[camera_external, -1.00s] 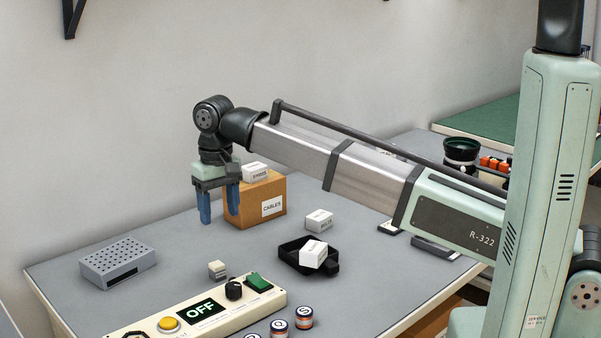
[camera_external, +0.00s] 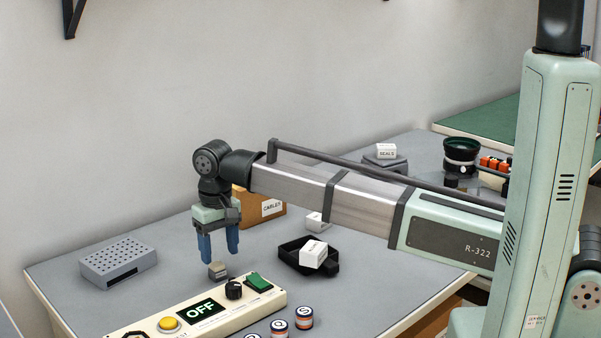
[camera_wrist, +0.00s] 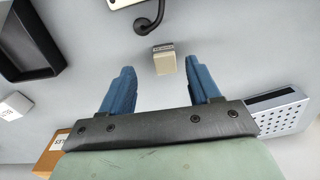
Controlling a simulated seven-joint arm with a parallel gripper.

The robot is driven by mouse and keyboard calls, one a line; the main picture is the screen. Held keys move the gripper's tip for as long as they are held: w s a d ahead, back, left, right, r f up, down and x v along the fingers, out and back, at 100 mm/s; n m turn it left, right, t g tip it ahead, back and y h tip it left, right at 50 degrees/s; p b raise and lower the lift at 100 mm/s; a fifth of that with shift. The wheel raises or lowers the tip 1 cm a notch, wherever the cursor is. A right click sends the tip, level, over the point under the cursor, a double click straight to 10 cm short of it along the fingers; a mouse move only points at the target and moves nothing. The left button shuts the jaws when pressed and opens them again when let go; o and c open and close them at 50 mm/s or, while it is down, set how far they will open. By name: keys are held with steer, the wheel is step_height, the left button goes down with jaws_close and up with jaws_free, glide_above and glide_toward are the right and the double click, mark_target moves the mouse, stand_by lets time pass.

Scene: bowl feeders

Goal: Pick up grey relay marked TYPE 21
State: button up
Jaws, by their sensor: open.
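A small grey-beige relay block (camera_external: 217,270) stands on the grey table between the perforated box and the control panel. Its marking is too small to read. It also shows in the wrist view as a small block (camera_wrist: 165,59), beyond the fingertips and between their lines. My gripper (camera_external: 220,259) has two blue fingers pointing down, open and empty, just above and behind the relay.
The cream control panel (camera_external: 218,321) with an OFF display lies in front of the relay. A perforated grey box (camera_external: 118,263) is at left. A black tray (camera_external: 293,249) holding a white box (camera_external: 314,254) is at right. A CABLES carton (camera_external: 268,208) stands behind my gripper.

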mark_target(217, 264)
steer(key=shift+a+f, duration=0.2)
steer(key=shift+f, duration=1)
steer(key=shift+a+f, duration=0.2)
steer(key=shift+f, duration=0.95)
steer(key=c, duration=1.1)
